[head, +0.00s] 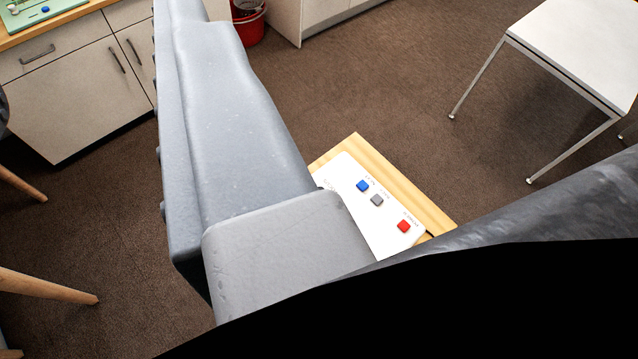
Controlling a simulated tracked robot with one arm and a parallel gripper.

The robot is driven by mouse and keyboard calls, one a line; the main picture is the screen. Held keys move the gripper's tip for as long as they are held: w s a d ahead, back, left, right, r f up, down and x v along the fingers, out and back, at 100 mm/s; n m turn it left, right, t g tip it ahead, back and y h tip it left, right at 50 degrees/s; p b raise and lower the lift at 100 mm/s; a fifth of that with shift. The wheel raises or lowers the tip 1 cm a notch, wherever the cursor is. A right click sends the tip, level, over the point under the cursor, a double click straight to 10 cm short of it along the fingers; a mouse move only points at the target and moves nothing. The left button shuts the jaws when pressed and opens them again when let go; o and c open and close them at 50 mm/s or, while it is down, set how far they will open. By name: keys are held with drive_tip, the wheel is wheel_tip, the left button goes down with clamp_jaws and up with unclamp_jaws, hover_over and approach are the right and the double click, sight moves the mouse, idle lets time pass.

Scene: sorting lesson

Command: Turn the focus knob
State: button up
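No part that I can tell is a focus knob shows. A white panel (345,185) lies on a small wooden-topped stand (385,178), right of the picture's middle. It carries a blue button (363,186), a grey button (377,200) and a red button (404,226), with small lettering too blurred to read. Grey links of my arm hide the panel's left part, and a dark shape covers its lower edge. My gripper's fingertips do not show, so I cannot place them relative to the panel.
White cabinets (75,95) stand at the upper left, with a green board (45,10) on their wooden top. A red bucket (249,25) is at the top. A white table (585,40) stands at the upper right. Brown carpet (400,90) is clear between them. Wooden legs (50,285) show at left.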

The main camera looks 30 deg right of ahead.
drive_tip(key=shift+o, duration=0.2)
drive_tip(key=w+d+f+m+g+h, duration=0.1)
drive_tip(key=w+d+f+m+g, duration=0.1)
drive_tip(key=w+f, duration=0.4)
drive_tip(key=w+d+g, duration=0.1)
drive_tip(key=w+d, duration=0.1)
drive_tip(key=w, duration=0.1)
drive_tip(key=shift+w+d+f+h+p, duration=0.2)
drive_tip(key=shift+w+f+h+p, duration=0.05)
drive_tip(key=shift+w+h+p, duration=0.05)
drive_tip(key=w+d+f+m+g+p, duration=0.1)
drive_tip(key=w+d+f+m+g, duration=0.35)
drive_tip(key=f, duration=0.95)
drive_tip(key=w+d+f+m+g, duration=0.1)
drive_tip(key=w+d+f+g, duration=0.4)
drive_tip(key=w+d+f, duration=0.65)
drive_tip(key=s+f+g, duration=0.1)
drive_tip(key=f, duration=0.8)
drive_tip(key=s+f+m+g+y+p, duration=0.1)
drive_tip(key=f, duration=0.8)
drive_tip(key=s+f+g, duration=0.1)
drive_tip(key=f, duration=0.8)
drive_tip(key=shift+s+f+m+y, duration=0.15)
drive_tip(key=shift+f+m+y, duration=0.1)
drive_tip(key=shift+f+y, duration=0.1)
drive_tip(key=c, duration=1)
